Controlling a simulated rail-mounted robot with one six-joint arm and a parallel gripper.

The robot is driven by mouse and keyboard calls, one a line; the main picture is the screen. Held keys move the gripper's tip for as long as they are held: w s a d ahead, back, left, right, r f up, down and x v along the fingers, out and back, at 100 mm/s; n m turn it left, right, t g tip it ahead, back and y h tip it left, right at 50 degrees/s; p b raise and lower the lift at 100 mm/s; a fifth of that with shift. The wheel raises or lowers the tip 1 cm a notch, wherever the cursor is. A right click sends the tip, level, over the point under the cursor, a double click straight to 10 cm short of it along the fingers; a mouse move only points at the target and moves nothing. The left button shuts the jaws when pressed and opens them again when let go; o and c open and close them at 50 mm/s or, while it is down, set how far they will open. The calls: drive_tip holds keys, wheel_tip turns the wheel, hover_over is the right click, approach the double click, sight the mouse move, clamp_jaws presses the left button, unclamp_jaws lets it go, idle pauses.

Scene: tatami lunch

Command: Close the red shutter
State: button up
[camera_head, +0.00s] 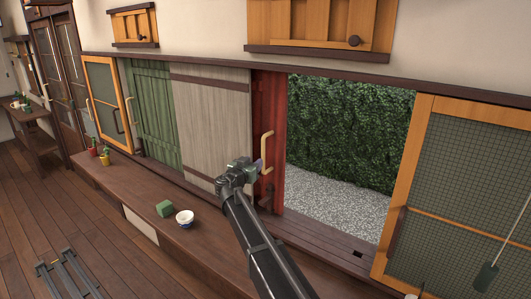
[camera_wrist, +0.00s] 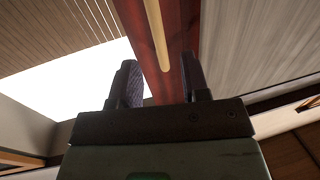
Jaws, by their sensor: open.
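The red shutter (camera_head: 277,100) shows as a narrow strip left of the opening in the head view, mostly hidden behind the grey shutter (camera_head: 214,120). A pale wooden handle (camera_head: 267,152) stands upright on it. My gripper (camera_head: 257,166) is at the lower part of this handle. In the wrist view, the red shutter (camera_wrist: 180,75) and its handle (camera_wrist: 157,35) show above and between the two fingers of my gripper (camera_wrist: 160,85). The fingers are apart. I cannot tell whether either finger touches the handle.
The opening (camera_head: 345,150) right of the red shutter shows a hedge and gravel. An orange-framed screen (camera_head: 410,180) stands to its right. A green shutter (camera_head: 155,105) is farther left. A green cube (camera_head: 165,208) and a white bowl (camera_head: 185,219) sit on the wooden ledge (camera_head: 130,190).

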drive_tip(key=x, duration=1)
drive_tip(key=shift+d, duration=0.2)
clamp_jaws()
